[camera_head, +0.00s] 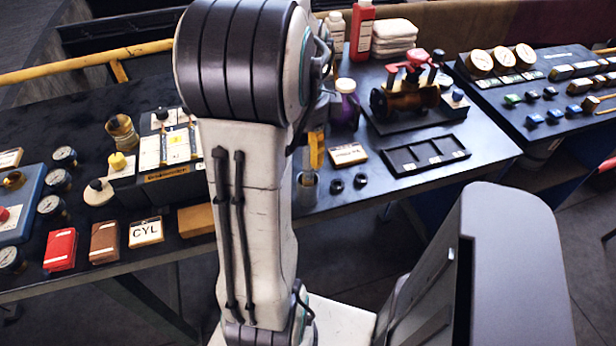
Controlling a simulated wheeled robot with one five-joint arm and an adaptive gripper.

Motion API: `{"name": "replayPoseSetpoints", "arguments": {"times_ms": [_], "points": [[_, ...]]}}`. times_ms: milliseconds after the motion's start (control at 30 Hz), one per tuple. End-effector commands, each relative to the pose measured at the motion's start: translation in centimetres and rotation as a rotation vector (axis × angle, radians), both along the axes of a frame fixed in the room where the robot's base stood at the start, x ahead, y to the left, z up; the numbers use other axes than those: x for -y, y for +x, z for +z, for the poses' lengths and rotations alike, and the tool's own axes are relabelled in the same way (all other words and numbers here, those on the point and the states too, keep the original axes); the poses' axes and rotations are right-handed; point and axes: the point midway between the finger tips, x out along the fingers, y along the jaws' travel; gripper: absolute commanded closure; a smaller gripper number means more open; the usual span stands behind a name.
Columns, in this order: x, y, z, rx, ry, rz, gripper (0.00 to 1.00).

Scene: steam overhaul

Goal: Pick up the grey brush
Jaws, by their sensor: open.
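I cannot make out a grey brush for certain in this view. A yellow upright piece (316,150) stands above a small metal cup (307,186) just right of my arm; I cannot tell whether it is a brush or a tool handle. My white and black arm fills the middle of the picture and covers part of the dark bench (95,140). My gripper is hidden behind the arm, so I cannot see where it is relative to the brush.
At left are several gauges (64,157), a red box (60,249), a brown box (104,242) and a CYL card (146,232). At right are a model engine (405,98), a black compartment tray (426,156), a purple jar (345,108) and white folded cloths (394,36).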

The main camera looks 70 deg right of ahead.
Motion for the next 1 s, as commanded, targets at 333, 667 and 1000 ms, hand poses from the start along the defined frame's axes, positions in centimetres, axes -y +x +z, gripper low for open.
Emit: {"name": "replayPoseSetpoints", "arguments": {"times_ms": [333, 667, 1000], "points": [[0.0, -0.1, -2.0, -0.001, 0.002, -0.047, 0.51], [0.0, -0.7, -5.4, 0.000, 0.005, -0.046, 0.51], [0.1, -0.6, -7.4, 0.000, 0.000, -0.045, 0.51]]}}
